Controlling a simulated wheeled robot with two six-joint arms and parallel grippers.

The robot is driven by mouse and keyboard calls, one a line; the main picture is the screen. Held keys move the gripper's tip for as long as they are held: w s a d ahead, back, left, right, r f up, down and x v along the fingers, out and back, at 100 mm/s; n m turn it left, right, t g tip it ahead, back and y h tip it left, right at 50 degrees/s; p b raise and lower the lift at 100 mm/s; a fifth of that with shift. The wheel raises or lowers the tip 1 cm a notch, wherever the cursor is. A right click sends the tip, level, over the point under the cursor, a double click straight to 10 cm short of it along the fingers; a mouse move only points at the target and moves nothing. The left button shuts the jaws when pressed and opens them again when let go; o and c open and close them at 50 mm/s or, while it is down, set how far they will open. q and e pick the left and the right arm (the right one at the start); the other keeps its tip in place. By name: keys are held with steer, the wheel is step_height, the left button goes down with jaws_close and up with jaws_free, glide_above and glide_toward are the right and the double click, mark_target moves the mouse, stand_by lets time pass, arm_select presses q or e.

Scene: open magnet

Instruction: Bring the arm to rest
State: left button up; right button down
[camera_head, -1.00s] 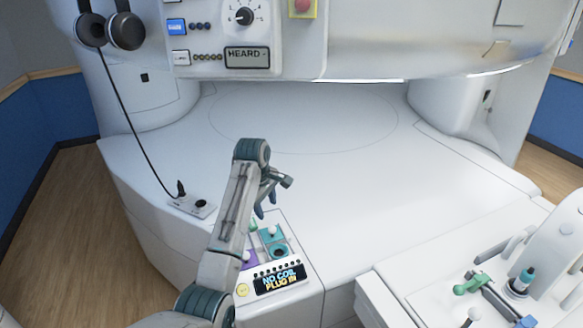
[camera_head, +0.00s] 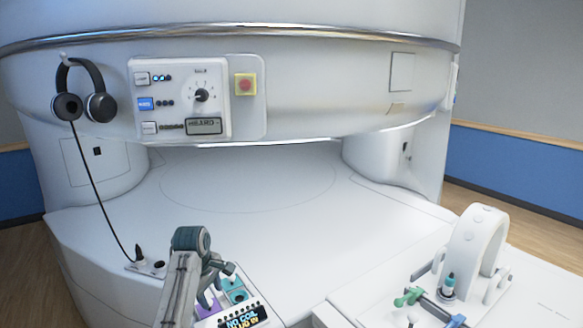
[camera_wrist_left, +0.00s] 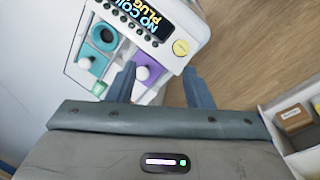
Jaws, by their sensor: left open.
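My left arm (camera_head: 180,285) rises from the bottom of the head view. Its gripper (camera_head: 217,272) hangs over a small coil plug panel at the corner of the white magnet table (camera_head: 240,220). In the left wrist view my left gripper (camera_wrist_left: 160,86) is open with two blue-grey fingers apart and nothing gripped. A purple piece with a white knob (camera_wrist_left: 147,72) shows beyond and partly between the fingers. The panel's display (camera_wrist_left: 150,17) reads "NO COIL PLUG"; it also shows in the head view (camera_head: 243,318). My right gripper is not in view.
A teal socket (camera_wrist_left: 104,37) is on the panel. Headphones (camera_head: 85,95) hang on the magnet, with a cord running to a small socket plate (camera_head: 147,267). A control panel (camera_head: 180,98) is beside them. A white arch (camera_head: 478,240) and green clamp (camera_head: 408,298) stand at right.

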arm_select(q)
steer(key=s+a+f+m+y, duration=0.1)
steer(key=s+a+f+m, duration=0.15)
steer(key=s+f, duration=0.6)
steer(key=s+a+f+m, duration=0.2)
steer(key=s+f+m, duration=0.3)
steer(key=s, duration=0.6)
steer(key=s+a+r+m+t, duration=0.15)
steer(key=s+m, duration=0.55)
steer(key=s, duration=1.8)
step_height(320, 180, down, 32)
steer(key=a+g+b, duration=0.1)
steer(key=a+b, duration=0.1)
steer(key=s+a+f+g+b, duration=0.1)
steer(key=s+f, duration=1.7)
steer(key=f, duration=0.2)
steer(key=shift+s+a+f+n+y, duration=0.25)
steer(key=shift+f+n+y, duration=0.05)
steer(key=shift+f+n, duration=0.15)
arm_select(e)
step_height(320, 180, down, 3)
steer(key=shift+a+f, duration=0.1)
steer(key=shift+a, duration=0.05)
